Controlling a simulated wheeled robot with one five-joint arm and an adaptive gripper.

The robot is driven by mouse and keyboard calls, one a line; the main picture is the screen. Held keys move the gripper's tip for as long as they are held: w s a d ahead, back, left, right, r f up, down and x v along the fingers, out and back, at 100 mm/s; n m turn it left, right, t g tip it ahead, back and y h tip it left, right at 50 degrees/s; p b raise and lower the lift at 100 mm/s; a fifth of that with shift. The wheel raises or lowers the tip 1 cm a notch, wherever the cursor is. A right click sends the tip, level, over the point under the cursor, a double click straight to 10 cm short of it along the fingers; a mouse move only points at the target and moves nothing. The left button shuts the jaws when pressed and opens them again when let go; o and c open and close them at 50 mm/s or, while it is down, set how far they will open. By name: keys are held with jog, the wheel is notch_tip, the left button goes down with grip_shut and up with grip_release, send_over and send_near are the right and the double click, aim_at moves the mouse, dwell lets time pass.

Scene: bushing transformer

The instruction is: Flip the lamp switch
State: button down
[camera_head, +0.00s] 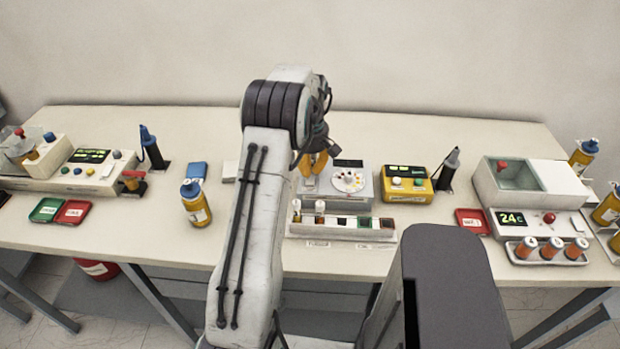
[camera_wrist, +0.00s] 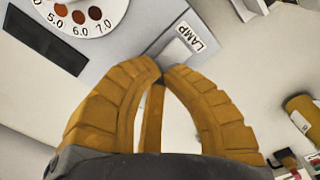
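The lamp switch (camera_wrist: 176,53) shows in the wrist view as a small pale piece beside a white LAMP label (camera_wrist: 192,38), on the corner of a grey device. My gripper (camera_wrist: 163,70) has yellow ribbed fingers. Their tips meet just below the switch in the picture and partly cover its lower end. I cannot tell whether they touch it. Nothing is held between the fingers.
A round dial with coloured dots (camera_head: 348,180) sits on the device, right of my gripper. A rack of small vials (camera_head: 342,228) stands in front. A yellow meter (camera_head: 406,184) is on the right, a yellow bottle (camera_head: 196,205) on the left.

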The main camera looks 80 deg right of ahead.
jog(key=shift+f+b, duration=0.45)
jog(key=shift+f, duration=0.25)
dwell(0.3)
jog(key=shift+a+r, duration=0.1)
jog(key=shift+r+p, duration=2.8)
jog(key=shift+r, duration=0.65)
